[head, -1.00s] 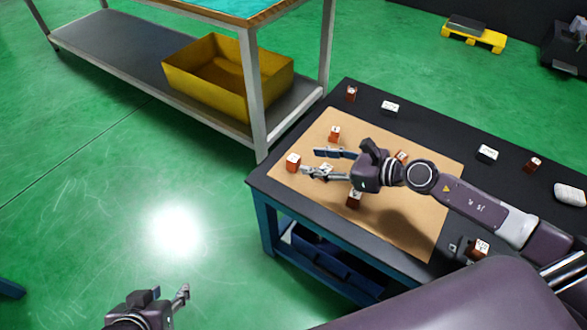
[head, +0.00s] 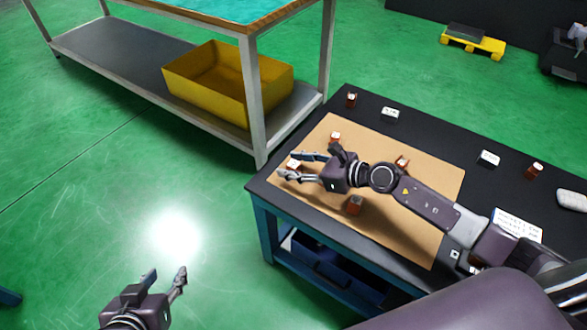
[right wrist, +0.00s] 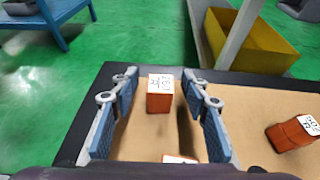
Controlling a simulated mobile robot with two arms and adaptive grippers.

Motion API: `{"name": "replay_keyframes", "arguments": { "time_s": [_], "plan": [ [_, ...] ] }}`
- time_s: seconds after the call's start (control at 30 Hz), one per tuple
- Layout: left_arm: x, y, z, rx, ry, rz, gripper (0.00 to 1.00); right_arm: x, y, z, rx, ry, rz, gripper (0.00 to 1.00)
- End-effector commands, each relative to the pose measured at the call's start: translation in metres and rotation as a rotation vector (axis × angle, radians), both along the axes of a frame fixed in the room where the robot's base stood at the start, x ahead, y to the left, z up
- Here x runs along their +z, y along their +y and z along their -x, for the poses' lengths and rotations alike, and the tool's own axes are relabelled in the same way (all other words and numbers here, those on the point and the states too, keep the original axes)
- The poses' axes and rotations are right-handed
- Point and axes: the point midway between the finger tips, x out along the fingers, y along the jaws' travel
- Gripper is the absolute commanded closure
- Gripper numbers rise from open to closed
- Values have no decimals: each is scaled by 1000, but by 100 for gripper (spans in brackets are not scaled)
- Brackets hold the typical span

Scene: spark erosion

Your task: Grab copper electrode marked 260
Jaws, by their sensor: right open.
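Several copper-orange blocks with white labelled tops stand on a tan mat (head: 430,225). One block (head: 294,165) is at the mat's left end, between the fingertips of my right gripper (head: 290,165). In the right wrist view this block (right wrist: 160,96) stands upright between the two open fingers, apart from both; its label seems to begin with 2 but is not surely legible. A second block (right wrist: 180,159) shows partly at the bottom, nearer the palm. Another block (right wrist: 293,134) is outside the right finger. My left gripper (head: 165,277) is open and empty above the floor.
More blocks stand at the mat's back edge (head: 335,138), behind my right arm (head: 402,163) and in front of it (head: 355,206). Small pieces lie on the dark tabletop (head: 460,130). A workbench with a yellow bin (head: 205,85) stands at back left.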

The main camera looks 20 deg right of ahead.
Motion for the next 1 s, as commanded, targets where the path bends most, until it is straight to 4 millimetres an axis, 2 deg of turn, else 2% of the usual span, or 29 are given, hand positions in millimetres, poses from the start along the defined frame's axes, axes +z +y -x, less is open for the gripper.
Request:
{"name": "replay_keyframes", "arguments": {
  "time_s": [0.07, 0.43, 1.0],
  "plan": [
    [0, 0, 0, 0, 1, 0, 61, 0, 0, 0, 0, 0, 0, 59],
    [0, 0, 0, 0, 1, 0, 61, 0, 0, 0, 0, 0, 0, 100],
    [-3, 2, 6, 2, 32, -6, 61, 6, -1, -1, 0, -4, 0, 100]
  ]
}}
